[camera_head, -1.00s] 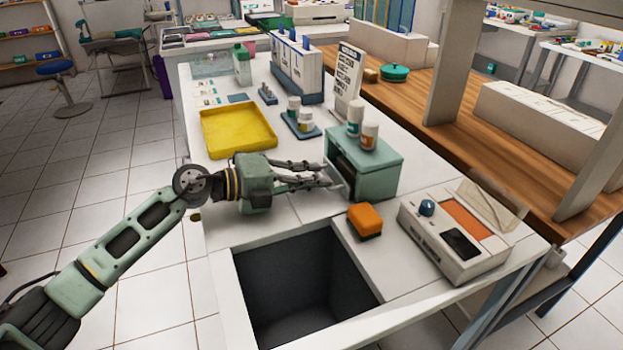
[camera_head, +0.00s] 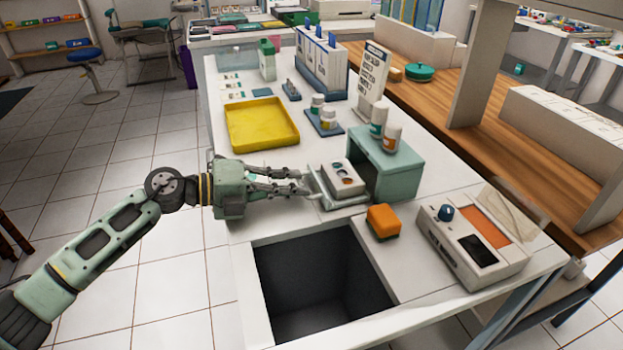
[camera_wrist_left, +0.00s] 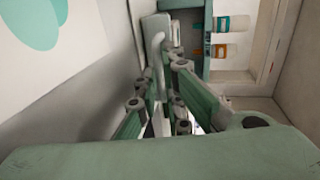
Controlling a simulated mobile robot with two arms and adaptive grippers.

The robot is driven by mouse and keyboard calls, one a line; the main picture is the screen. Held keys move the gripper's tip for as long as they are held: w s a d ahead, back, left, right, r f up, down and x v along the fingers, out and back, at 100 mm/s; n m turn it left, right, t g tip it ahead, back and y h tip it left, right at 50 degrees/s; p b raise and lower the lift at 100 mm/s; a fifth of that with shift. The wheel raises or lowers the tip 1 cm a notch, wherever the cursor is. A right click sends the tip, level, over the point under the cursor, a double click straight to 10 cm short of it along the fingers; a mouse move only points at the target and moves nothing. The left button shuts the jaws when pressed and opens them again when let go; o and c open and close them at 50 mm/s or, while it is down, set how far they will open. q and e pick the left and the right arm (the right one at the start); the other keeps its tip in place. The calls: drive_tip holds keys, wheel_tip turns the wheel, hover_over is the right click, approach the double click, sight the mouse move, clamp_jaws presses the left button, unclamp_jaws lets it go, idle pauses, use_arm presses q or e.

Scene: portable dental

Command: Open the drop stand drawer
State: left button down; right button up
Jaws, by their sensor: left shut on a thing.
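The green drop stand (camera_head: 399,163) sits on the white counter with two bottles on top. Its drawer (camera_head: 345,201) is pulled out to the left, showing a light insert with several round wells. My left gripper (camera_head: 308,187) is shut on the drawer's front handle. In the left wrist view the fingers (camera_wrist_left: 160,75) close around the pale handle bar (camera_wrist_left: 157,45), and the stand's body shows beyond. The right gripper is not in view.
An orange block (camera_head: 383,221) lies in front of the stand, beside a dark open well (camera_head: 322,280) in the counter. A device with a blue knob (camera_head: 470,245) stands at right. A yellow tray (camera_head: 262,123) and a small bottle rack (camera_head: 324,124) lie behind the arm.

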use_arm(q)
drive_tip(key=shift+f, duration=0.1)
drive_tip(key=c, duration=2.2)
unclamp_jaws()
drive_tip(key=v, duration=1.2)
drive_tip(key=shift+a, duration=0.1)
